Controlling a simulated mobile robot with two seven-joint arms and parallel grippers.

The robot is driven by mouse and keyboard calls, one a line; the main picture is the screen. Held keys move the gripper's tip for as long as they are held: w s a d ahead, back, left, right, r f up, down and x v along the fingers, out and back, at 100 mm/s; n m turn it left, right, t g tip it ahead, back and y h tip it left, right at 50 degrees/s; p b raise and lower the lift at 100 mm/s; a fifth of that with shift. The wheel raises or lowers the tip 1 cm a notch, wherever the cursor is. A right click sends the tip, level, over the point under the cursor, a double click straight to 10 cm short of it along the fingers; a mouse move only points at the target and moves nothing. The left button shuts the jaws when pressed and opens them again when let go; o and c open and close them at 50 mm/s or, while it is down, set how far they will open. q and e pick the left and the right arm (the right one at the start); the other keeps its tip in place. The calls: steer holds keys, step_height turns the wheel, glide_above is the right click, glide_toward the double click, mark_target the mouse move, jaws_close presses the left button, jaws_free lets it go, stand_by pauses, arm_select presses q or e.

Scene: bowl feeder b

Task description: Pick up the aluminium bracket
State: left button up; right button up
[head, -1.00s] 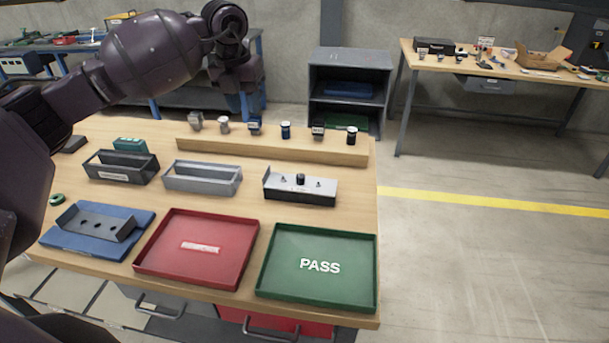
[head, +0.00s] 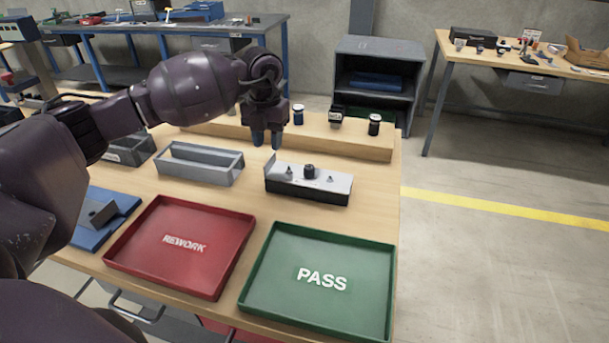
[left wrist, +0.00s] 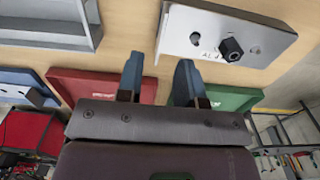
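A light-grey metal bracket (head: 327,182) with an upturned left end lies on a black block (head: 307,195) in the middle of the table. A dark knob (head: 309,171) and small pins stand up from it. In the left wrist view the bracket (left wrist: 211,22) is at upper right, with partly readable lettering like "AL". My left gripper (head: 267,141) is open and empty, above the table just behind and left of the bracket. Its two blue fingers (left wrist: 158,80) point towards the table, apart from the bracket. My right gripper is in neither view.
A red REWORK tray (head: 150,260) and green PASS tray (head: 262,295) lie in front. A grey open bin (head: 205,174) stands left. A wooden ledge (head: 350,143) with small items is behind.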

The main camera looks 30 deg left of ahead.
mark_target(270, 159)
arm_select(q)
steer(key=shift+f+b, duration=0.3)
steer(key=shift+f, duration=2.65)
steer(key=shift+c, duration=0.3)
jaws_close()
